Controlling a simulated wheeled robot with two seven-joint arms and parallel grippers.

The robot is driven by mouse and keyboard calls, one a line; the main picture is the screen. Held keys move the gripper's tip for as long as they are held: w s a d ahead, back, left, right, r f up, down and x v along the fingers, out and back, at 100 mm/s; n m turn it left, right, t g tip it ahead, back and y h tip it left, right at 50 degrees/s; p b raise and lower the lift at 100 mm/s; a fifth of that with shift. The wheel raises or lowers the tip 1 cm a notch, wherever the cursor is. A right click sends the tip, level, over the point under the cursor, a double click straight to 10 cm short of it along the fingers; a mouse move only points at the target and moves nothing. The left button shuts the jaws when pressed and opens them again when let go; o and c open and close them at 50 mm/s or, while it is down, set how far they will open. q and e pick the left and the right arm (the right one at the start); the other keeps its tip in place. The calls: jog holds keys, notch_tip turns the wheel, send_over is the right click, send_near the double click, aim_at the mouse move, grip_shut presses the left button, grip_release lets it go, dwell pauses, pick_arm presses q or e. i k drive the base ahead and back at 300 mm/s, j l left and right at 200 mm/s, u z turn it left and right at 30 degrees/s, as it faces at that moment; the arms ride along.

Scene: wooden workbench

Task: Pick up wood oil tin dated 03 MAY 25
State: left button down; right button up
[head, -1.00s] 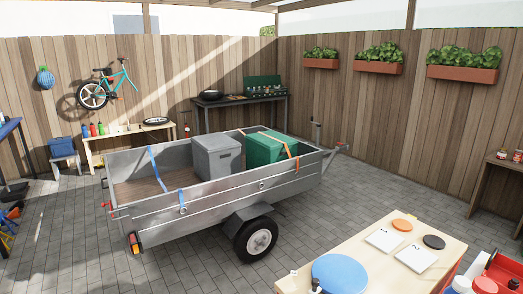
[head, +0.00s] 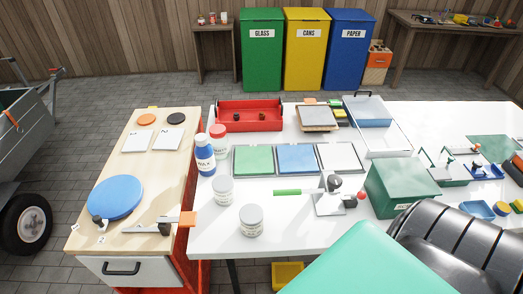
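I cannot make out a wood oil tin or the date 03 MAY 25 on any label at this size. Several small tins or jars (head: 212,18) stand on the wooden side table at the back, too small to read. Two pale jars with grey lids, one behind (head: 223,190) and one nearer (head: 251,221), stand upright at the white bench's left front. A white container with a red lid (head: 218,140) stands behind a blue-and-white bottle (head: 205,158) marked WAX. Neither of my grippers is in view.
Green, yellow and blue bins (head: 303,52) stand behind the white bench (head: 300,240). A red tray (head: 249,116), coloured panels (head: 296,160) and a green box (head: 402,187) occupy the bench. Teal and black shapes block the lower right. Paving before the side table (head: 215,52) looks clear.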

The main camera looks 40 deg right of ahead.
aim_at(223, 185)
jog(key=z, duration=0.85)
jog(key=l, duration=0.2)
jog(key=u, duration=0.05)
